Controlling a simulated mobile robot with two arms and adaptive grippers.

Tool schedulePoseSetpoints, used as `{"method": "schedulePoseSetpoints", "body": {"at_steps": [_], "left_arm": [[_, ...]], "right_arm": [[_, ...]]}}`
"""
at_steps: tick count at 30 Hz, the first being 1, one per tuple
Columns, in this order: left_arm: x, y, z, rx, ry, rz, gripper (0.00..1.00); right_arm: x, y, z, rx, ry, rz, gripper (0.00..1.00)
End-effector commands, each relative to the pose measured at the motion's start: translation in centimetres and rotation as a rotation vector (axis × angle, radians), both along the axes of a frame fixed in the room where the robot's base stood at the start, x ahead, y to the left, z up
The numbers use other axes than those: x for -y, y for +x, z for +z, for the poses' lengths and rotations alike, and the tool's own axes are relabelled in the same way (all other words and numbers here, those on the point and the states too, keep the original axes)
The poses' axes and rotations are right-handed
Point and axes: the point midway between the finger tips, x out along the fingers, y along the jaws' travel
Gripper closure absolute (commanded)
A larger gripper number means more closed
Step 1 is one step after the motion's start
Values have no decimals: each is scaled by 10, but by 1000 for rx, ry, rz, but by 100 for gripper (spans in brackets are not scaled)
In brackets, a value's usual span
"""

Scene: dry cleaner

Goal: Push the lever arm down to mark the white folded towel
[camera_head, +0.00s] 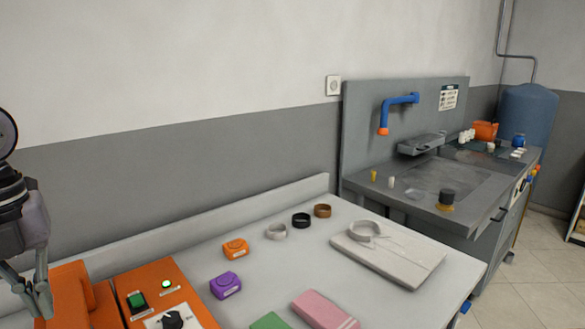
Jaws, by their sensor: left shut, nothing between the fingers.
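My left gripper (38,306) is at the left edge, its fingers pointing down and shut with nothing between them. It is beside and in front of an orange machine (103,297) with a green button, a lit green lamp and a black knob. I cannot make out a lever arm for sure; an orange part (68,290) stands next to the fingers, and contact cannot be told. No plain white folded towel can be made out; a white folded garment with a collar (388,252) lies on the table's right side. My right gripper is not in view.
The light table (300,262) also holds pink (325,309) and green (270,320) folded cloths, orange (236,248) and purple (226,285) small boxes, and several collar-like rings. A grey sink counter (440,188) with a blue tap stands to the right.

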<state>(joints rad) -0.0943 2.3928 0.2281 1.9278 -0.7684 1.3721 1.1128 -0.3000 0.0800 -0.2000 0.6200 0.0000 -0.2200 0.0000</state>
Motion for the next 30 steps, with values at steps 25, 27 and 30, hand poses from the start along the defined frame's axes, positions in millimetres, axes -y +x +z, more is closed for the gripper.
{"method": "schedulePoseSetpoints", "body": {"at_steps": [25,27,30], "left_arm": [[-25,30,100,-1,1,1,100],[-27,32,108,0,1,0,100],[-30,36,119,0,1,1,100]], "right_arm": [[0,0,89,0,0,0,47],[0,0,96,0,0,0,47],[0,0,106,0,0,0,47]]}}
